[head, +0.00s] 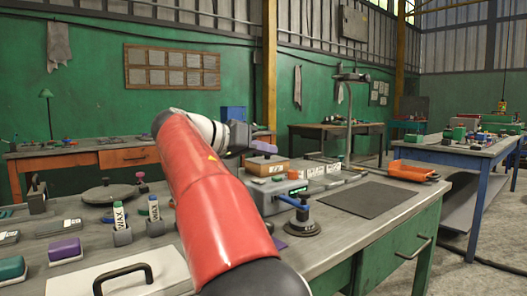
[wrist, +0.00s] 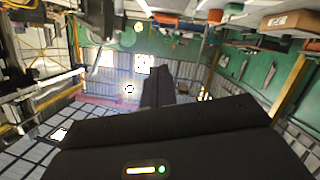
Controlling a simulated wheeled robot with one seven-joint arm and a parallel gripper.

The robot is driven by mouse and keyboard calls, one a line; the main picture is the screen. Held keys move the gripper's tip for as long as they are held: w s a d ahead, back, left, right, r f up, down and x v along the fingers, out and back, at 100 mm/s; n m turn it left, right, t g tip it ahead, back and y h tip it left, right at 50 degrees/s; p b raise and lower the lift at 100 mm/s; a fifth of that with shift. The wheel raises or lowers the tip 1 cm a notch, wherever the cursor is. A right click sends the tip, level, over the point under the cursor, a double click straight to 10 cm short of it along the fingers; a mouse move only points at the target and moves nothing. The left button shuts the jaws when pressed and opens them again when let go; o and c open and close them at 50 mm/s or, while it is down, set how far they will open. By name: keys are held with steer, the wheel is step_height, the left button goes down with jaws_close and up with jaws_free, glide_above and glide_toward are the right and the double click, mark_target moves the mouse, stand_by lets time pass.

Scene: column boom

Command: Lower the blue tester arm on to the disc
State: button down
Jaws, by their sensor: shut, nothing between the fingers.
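The blue tester arm (head: 292,201) is a short blue lever at the front of a grey tester box (head: 264,199) with a small lit green display. It slants down to the right, and its right end is over a dark round disc (head: 299,229) on the bench. I cannot tell whether the arm touches the disc. My red arm reaches across the bench to the left of the tester.
A dark flat mat (head: 370,199) lies right of the tester, with an orange tray (head: 413,171) behind it. Wax bottles (head: 119,218) and small blocks stand on the left. A white panel with a black handle (head: 122,278) is at the front. A lamp post (head: 349,120) rises behind.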

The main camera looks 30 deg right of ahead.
glide_above(292, 202)
steer(key=a, duration=0.2)
steer(key=f, duration=0.5)
steer(key=shift+s+d+f+b, duration=0.2)
steer(key=shift+s+d+b, duration=0.05)
steer(key=shift+d+b, duration=0.1)
steer(key=s+f+m+b, duration=0.1)
steer(key=b, duration=0.4)
steer(key=s+f+m+t+b, duration=0.1)
steer(key=f+m+b, duration=0.1)
steer(key=b, duration=0.3)
steer(key=shift+s+d+f, duration=0.1)
steer(key=shift+s+f, duration=0.05)
steer(key=shift+s, duration=0.1)
steer(key=shift+s+f+m+b, duration=0.1)
steer(key=shift+s+m+b, duration=0.2)
steer(key=shift+b, duration=0.6)
steer(key=shift+t, duration=0.4)
steer(key=shift+r, duration=0.25)
